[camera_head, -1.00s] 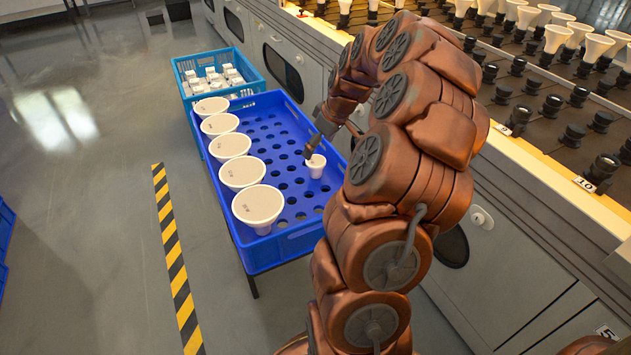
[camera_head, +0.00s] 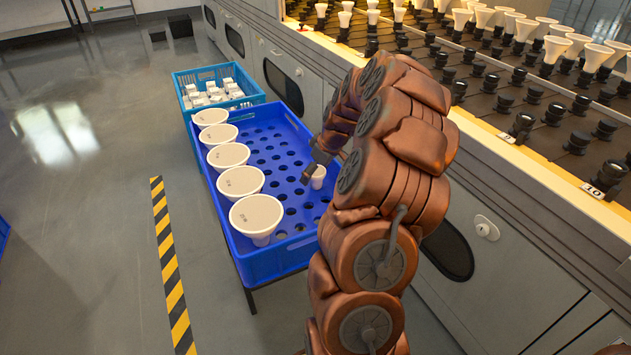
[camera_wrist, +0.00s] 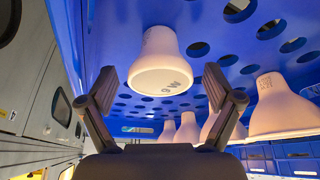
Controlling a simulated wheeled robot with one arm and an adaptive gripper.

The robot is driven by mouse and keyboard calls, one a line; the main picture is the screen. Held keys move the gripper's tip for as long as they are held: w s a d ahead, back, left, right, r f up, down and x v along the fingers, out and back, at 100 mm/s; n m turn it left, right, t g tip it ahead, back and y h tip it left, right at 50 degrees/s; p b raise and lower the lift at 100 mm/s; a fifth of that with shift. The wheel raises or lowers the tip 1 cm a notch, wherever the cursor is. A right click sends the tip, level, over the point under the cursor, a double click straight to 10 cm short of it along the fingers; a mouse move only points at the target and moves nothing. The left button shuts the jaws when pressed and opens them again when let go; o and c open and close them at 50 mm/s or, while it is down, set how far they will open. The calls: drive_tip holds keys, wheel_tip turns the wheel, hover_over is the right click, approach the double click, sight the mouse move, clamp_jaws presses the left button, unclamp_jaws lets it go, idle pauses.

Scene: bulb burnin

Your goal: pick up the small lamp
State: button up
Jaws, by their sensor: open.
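The small lamp (camera_head: 318,177) is a white, cup-shaped lamp standing in the blue tray (camera_head: 236,250), on its perforated floor near the right wall. In the wrist view the small lamp (camera_wrist: 160,62) hangs upside down in the picture, its wide marked face towards the camera. My gripper (camera_head: 308,172) is down at the tray beside the small lamp. In the wrist view my gripper (camera_wrist: 162,84) is open, with one finger to each side of the lamp in the picture. Gaps show between fingers and lamp; whether the lamp lies fully between the fingertips I cannot tell.
Several large white lamps (camera_head: 256,214) stand in a row along the tray's left side. A lighter blue crate (camera_head: 258,98) with white boxes stands behind. A grey cabinet (camera_head: 490,260) with a rack of sockets and lamps borders the right. The tray's middle is free.

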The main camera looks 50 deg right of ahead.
drive_tip(key=shift+c, duration=0.2)
drive_tip(key=c, duration=1.2)
